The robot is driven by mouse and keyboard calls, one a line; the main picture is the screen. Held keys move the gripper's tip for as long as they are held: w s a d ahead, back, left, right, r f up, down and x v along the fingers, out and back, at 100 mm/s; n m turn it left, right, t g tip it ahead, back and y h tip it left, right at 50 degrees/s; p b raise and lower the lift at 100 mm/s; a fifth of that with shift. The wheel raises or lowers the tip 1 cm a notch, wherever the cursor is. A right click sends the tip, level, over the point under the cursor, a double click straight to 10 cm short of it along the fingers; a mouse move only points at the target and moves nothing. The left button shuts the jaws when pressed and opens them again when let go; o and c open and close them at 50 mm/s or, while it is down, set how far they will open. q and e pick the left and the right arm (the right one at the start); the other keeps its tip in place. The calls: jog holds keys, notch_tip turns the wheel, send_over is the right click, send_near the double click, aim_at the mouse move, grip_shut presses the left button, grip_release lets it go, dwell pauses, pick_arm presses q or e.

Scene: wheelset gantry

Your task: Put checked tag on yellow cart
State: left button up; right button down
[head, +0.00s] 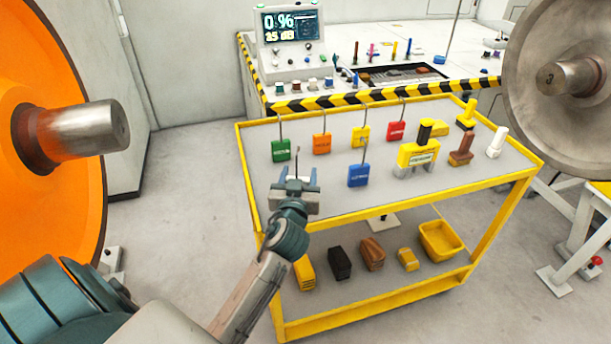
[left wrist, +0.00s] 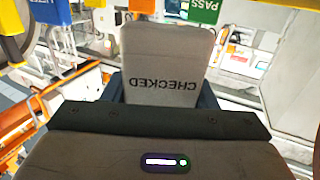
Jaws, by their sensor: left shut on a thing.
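My left gripper (head: 297,180) is shut on the checked tag, over the near left part of the yellow cart's top shelf. In the left wrist view the checked tag (left wrist: 166,65) is a pale grey plate between the fingers, its word CHECKED upside down. In the head view the gripper mostly hides the tag, and a thin hook sticks up above the fingers. Whether the tag touches the shelf cannot be told. The yellow cart (head: 375,212) has a yellow frame and grey shelves. My right gripper is in neither view.
On the cart's top stand green (head: 281,149), orange (head: 321,143), yellow (head: 361,136), red (head: 396,131) and blue (head: 358,175) tags with hooks. A yellow device (head: 417,155) and stamps are to the right. An orange wheel (head: 45,200) is at left, a grey wheel (head: 540,110) at right.

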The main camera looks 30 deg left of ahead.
aim_at(304, 179)
pick_arm(q)
jog(key=shift+w+f, duration=0.1)
jog(key=shift+w, duration=0.7)
jog(key=f, duration=0.3)
jog(key=shift+w+a+p, duration=0.1)
jog(key=shift+w+p, duration=0.25)
jog(key=shift+f, duration=0.3)
jog(key=shift+f, duration=0.15)
jog(key=o, duration=1)
